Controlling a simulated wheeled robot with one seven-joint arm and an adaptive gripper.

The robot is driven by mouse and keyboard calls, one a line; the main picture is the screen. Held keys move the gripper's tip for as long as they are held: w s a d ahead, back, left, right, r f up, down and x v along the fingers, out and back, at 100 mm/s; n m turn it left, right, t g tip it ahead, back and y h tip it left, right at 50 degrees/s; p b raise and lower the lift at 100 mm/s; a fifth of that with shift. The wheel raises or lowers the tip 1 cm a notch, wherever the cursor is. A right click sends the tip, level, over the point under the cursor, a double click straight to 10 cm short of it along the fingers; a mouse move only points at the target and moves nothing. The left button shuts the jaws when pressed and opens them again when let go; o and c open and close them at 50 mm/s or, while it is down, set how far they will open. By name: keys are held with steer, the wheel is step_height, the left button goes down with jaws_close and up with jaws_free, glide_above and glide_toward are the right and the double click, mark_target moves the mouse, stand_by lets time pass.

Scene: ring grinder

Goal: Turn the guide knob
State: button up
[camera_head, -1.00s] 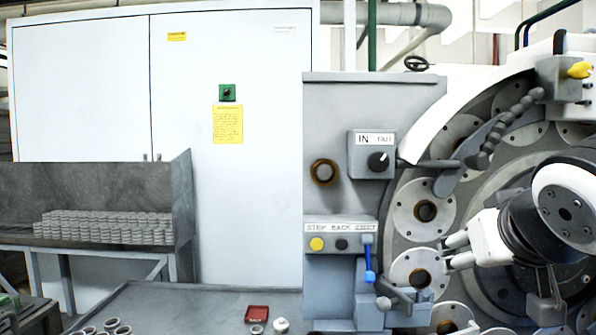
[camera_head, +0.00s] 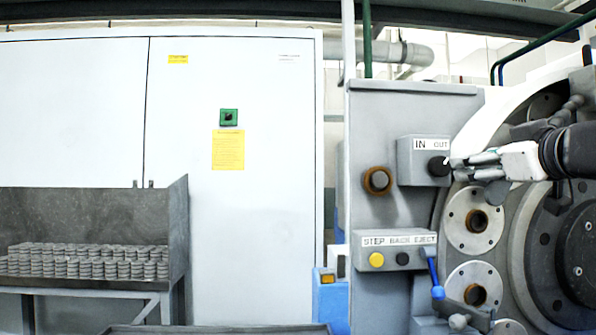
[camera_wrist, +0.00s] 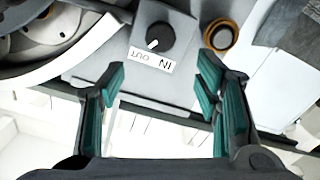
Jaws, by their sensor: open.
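The guide knob (camera_head: 438,166) is a black round knob with a white mark, on a grey box labelled IN and OUT (camera_head: 425,160). In the wrist view the knob (camera_wrist: 160,36) shows upside down, beyond and between my fingertips. My gripper (camera_head: 455,168) is to the right of the knob in the head view, with its fingertips close to it. In the wrist view my gripper (camera_wrist: 160,78) is open, with teal pads and nothing between them. Whether a fingertip touches the knob cannot be told.
A brown-ringed round fitting (camera_head: 377,181) sits left of the box. Below are a STEP BACK EJECT panel (camera_head: 395,252) and a blue lever (camera_head: 435,275). The big round plate with holed discs (camera_head: 475,220) is at the right. Stacked rings (camera_head: 80,262) stand on the left bench.

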mark_target(442, 164)
steer(key=w+b, duration=0.2)
steer(key=w, duration=0.9)
steer(key=shift+w, duration=0.4)
steer(key=c, duration=1.1)
